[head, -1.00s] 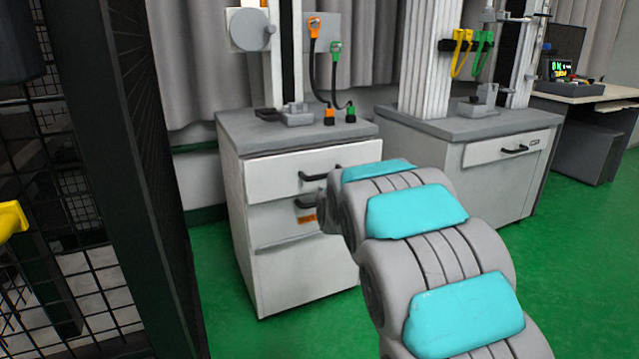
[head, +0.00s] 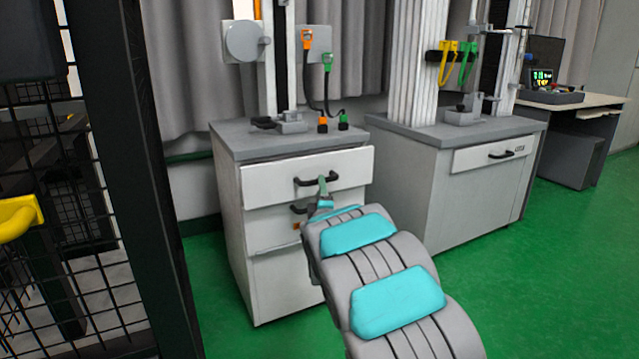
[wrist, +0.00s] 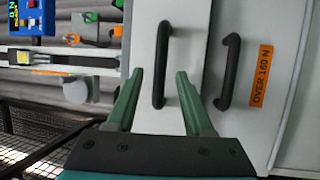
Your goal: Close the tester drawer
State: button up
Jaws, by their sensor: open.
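The tester cabinet under the left test column has a white upper drawer (head: 275,178) with a black bar handle (head: 306,182). The drawer front seems to stand slightly out from the cabinet; the exact gap is hard to tell. My gripper (head: 322,187) is at this handle, partly hidden by my arm. In the wrist view my gripper (wrist: 158,76) is open, with one green finger on each side of the upper handle (wrist: 160,40). I cannot tell whether it touches. A lower handle (wrist: 230,70) lies outside the fingers, beside an orange "OVER 160 N" label (wrist: 261,76).
A second tester cabinet (head: 425,180) with its own drawer (head: 480,160) stands to the right. A dark post (head: 130,180) and mesh fence (head: 60,230) stand close on the left, with a yellow bar (head: 18,215). Green floor (head: 540,270) is clear at right.

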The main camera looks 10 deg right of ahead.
jog(key=shift+x, duration=2.35)
jog(key=shift+c, duration=0.3)
grip_shut()
jog(key=shift+f, duration=0.1)
